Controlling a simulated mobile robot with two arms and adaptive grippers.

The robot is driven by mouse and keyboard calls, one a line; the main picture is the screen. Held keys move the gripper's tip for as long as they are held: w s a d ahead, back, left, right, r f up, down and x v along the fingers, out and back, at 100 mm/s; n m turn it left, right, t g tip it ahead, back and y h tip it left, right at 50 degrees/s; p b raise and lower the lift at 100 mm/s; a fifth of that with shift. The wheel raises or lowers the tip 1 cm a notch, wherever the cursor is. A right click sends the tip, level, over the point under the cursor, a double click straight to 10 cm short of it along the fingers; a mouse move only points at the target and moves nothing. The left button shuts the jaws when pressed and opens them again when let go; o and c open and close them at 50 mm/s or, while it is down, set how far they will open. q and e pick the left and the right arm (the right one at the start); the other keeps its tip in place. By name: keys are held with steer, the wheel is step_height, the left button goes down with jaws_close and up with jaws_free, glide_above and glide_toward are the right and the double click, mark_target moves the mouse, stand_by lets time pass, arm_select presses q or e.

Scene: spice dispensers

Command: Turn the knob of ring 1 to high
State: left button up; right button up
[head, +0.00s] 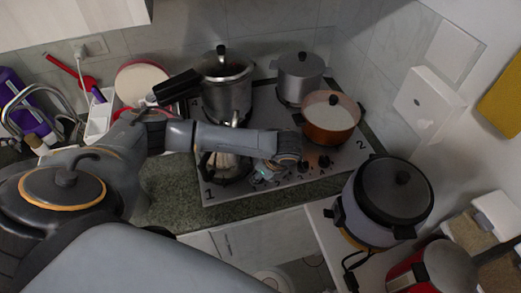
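The stovetop (345,154) is a steel plate with the mark "1" at its front left corner and "2" at its right corner. Small dark knobs (325,161) stand along its front edge. My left arm crosses over the front left of the stove, and its gripper (262,174) is low over the front edge, just left of the visible knobs. The gripper is small and partly behind its own wrist, so its opening and any contact with a knob cannot be told. A kettle (224,164) stands on the front left ring by mark "1", partly behind my arm. My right gripper is not in view.
A tall steel pot (226,90) and a smaller grey pot (301,75) stand at the back. An orange pan (330,122) stands on the right. A dark rice cooker (390,199) sits right of the stove. The counter strip (258,203) before the stove is clear.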

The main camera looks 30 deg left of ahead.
arm_select(q)
steer(key=m+p, duration=0.2)
steer(key=m+t+p, duration=0.1)
steer(key=shift+s+r+m+h, duration=0.15)
steer(key=shift+s+m+h, duration=0.1)
steer(key=shift+m+h, duration=0.05)
steer(key=shift+m+t, duration=0.4)
steer(key=shift+m, duration=0.4)
steer(key=shift+a+f+m+t+h+p, duration=0.1)
steer(key=shift+m+t+h+p, duration=0.1)
steer(key=shift+m, duration=0.35)
steer(key=shift+f+m+t+h+p, duration=0.1)
steer(key=shift+m+h, duration=0.1)
steer(key=shift+m, duration=0.35)
steer(key=o, duration=1.2)
steer(key=v, duration=1.2)
steer(key=shift+s, duration=0.1)
